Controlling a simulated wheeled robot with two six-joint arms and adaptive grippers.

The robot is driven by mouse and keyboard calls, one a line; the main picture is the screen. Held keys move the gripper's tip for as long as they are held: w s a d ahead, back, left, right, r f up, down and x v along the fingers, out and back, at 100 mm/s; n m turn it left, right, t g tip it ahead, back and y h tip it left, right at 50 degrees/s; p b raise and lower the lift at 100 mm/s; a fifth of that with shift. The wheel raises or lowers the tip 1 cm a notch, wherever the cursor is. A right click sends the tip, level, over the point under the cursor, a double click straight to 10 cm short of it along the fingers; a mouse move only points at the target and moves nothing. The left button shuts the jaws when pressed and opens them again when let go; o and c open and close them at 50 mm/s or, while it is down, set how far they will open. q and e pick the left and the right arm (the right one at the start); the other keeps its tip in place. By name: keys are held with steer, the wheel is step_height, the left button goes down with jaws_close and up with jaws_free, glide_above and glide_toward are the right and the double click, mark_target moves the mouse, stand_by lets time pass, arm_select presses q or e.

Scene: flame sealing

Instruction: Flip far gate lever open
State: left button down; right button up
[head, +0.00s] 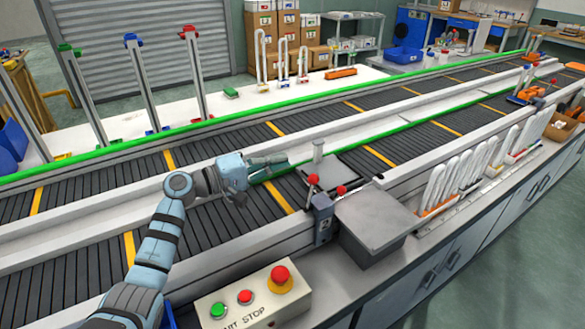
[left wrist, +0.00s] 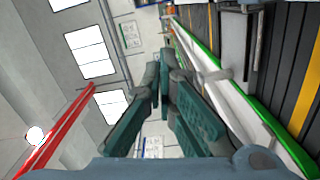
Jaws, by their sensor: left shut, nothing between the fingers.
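Small red-knobbed levers stand at the gate on the near conveyor in the head view: one (head: 313,180) on the near side and one (head: 341,190) beside the dark plate (head: 345,165). I cannot tell for certain which is the far gate lever. My left gripper (head: 272,164) is shut and empty above the near conveyor, left of the post and apart from the levers. Its teal fingers (left wrist: 170,78) show close together in the left wrist view, where I make out no lever. My right gripper is not in view.
A grey metal box (head: 375,225) sits right of the gate. A control box (head: 245,300) with red and green buttons stands in front. White pieces stand in a rack (head: 455,185) at right. A green rail (head: 200,135) runs behind the conveyors.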

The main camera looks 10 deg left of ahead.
arm_select(q)
steer(key=d, duration=0.1)
steer(key=s+d+p, duration=0.1)
steer(key=d, duration=0.2)
steer(key=shift+s+d+f, duration=0.1)
steer(key=shift+s+f, duration=0.1)
steer(key=shift+f, duration=0.2)
steer(key=shift+s+d, duration=0.1)
